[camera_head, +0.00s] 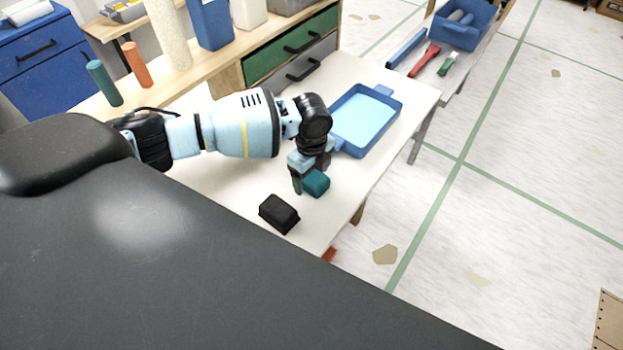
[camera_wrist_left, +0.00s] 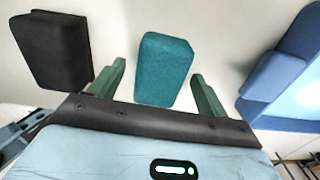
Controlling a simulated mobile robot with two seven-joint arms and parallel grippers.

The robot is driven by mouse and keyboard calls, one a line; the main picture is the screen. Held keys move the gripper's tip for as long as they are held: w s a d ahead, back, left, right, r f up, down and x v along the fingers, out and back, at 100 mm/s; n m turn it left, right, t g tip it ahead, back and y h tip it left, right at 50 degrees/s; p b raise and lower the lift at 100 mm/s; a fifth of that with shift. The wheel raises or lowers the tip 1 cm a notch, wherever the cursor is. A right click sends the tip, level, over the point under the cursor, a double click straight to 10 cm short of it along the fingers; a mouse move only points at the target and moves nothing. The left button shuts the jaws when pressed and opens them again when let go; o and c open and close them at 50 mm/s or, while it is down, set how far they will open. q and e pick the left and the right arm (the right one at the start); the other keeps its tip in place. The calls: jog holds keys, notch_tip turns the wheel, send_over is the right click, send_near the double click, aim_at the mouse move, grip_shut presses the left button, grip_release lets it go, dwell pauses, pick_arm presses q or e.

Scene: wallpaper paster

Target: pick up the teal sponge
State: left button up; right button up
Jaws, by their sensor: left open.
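The teal sponge (camera_head: 317,184) lies on the white table, just beyond my left gripper's fingers in the head view. In the left wrist view the teal sponge (camera_wrist_left: 163,68) sits between and ahead of the two green fingers. My left gripper (camera_head: 302,181) is open, and nothing is held in it. Its fingers in the left wrist view (camera_wrist_left: 158,88) stand on either side of the sponge's near end, with gaps visible. Whether they touch the sponge is not clear. My right gripper does not show.
A black block (camera_head: 279,213) lies near the table's front edge, left of the sponge; it also shows in the left wrist view (camera_wrist_left: 52,48). A blue tray (camera_head: 340,148) stands to the right behind the sponge. Green and orange cylinders (camera_head: 137,64) stand at the back left.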

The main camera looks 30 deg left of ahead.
aim_at(311, 175)
pick_arm(q)
jog(key=shift+f, duration=0.4)
jog(key=shift+c, duration=0.2)
jog(key=c, duration=1)
jog(key=shift+r, duration=0.1)
notch_tip(311, 175, up, 10)
jog(key=shift+f+p, duration=0.1)
jog(key=shift+p, duration=0.3)
